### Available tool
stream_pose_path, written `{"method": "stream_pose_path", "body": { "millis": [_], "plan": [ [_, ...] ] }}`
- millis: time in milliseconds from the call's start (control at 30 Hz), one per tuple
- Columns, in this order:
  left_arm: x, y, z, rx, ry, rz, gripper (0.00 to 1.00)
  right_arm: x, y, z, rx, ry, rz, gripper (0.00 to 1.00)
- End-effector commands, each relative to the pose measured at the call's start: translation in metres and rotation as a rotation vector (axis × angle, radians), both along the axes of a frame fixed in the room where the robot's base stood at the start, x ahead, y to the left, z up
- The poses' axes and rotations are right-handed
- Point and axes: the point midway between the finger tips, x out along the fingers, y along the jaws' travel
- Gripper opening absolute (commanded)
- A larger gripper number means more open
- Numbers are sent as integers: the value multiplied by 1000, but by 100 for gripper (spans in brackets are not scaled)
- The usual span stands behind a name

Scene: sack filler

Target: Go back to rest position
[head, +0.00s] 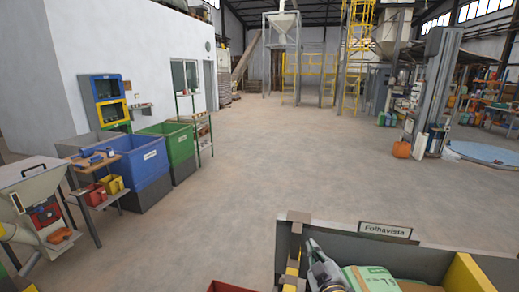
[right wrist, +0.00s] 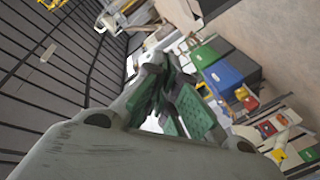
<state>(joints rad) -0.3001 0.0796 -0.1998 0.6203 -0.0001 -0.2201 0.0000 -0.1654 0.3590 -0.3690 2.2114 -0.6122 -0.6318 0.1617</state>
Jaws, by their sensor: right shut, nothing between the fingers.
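My right gripper (head: 318,250) shows at the bottom of the head view, just inside the near bin labelled "Folhavista". It is beside a green and white sack (head: 368,279), and its lower part is cut off by the frame edge. In the right wrist view my right gripper (right wrist: 172,75) has its green-padded fingers together with nothing between them. The wrist view is strongly tilted. My left gripper is not in view.
The bin (head: 340,243) has raised walls close around my right gripper. Blue (head: 147,165) and green (head: 180,142) tubs, a small work table (head: 110,158) and a metal hopper (head: 35,190) stand at the left. The middle floor (head: 270,150) is clear.

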Motion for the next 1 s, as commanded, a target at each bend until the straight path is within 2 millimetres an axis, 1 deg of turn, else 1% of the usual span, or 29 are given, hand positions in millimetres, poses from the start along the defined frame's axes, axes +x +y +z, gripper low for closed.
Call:
{"method": "stream_pose_path", "body": {
  "millis": [33,200,367,467,600,700,800,1000],
  "plan": [
    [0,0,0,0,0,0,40,-7,-7,-10,29,51,-33,0],
    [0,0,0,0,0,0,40,-31,-31,-47,113,228,-133,0],
    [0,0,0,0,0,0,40,-61,-46,-81,184,404,-212,0],
    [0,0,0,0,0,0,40,-85,-53,-102,223,518,-253,0],
    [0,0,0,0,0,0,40,-121,-59,-128,277,681,-301,0],
    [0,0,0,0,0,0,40,-149,-61,-144,309,795,-325,0],
    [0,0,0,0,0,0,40,-171,-60,-154,334,886,-340,0],
    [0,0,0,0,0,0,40,-203,-59,-166,363,1005,-354,0]
  ]
}}
